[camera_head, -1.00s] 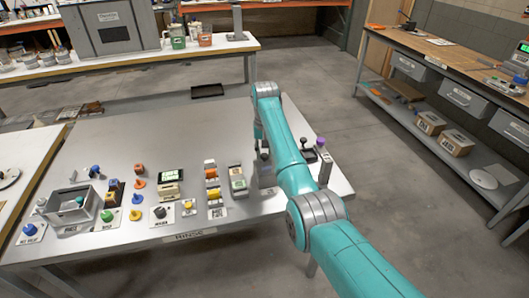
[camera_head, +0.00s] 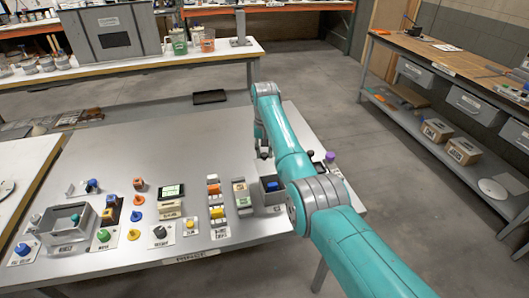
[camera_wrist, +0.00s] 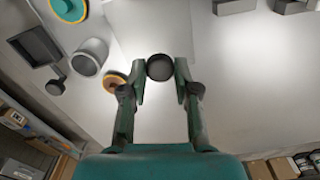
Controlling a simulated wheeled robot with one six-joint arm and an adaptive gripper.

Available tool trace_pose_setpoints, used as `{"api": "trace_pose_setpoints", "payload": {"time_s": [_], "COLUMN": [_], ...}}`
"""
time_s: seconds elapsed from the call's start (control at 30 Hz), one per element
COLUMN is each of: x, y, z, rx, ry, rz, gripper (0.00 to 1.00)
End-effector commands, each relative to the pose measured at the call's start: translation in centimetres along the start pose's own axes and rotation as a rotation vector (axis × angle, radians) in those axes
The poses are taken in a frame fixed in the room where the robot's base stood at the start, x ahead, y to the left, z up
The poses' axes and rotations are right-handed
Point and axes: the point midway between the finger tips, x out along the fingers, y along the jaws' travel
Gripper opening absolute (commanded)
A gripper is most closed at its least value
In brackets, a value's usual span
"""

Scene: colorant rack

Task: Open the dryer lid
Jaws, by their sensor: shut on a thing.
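My gripper (camera_wrist: 160,88) has its two fingers closed on either side of a dark round knob (camera_wrist: 160,67) in the wrist view. What the knob is joined to is hidden from that angle. In the head view my gripper (camera_head: 263,153) hangs over the right part of the near bench, partly behind my arm. A small grey box (camera_head: 270,198) with a blue piece (camera_head: 272,186) showing in it stands just below the gripper in the picture. I cannot read any label that marks the dryer, and I cannot tell its lid for certain.
On the bench (camera_head: 150,150), buttons, knobs and small blocks stand left of the gripper. A grey open-topped box (camera_head: 68,236) sits at the left. A purple knob (camera_head: 330,156) is right of my arm. The bench's middle and back are clear.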

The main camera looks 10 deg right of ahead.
Motion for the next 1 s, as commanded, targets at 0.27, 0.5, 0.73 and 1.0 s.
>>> {"api": "trace_pose_setpoints", "payload": {"time_s": [0.27, 0.5, 0.73, 1.0], "x": [0.1, 0.1, -0.3, -4.4], "y": [0.0, 0.0, 0.0, 0.0], "z": [0.0, 0.0, 0.0, -0.1], "rx": [0.000, 0.000, 0.000, 0.000], "ry": [-0.001, -0.001, 0.000, 0.002], "rz": [0.000, 0.000, 0.000, 0.000], "gripper": [0.33, 0.56, 0.56, 0.56]}}
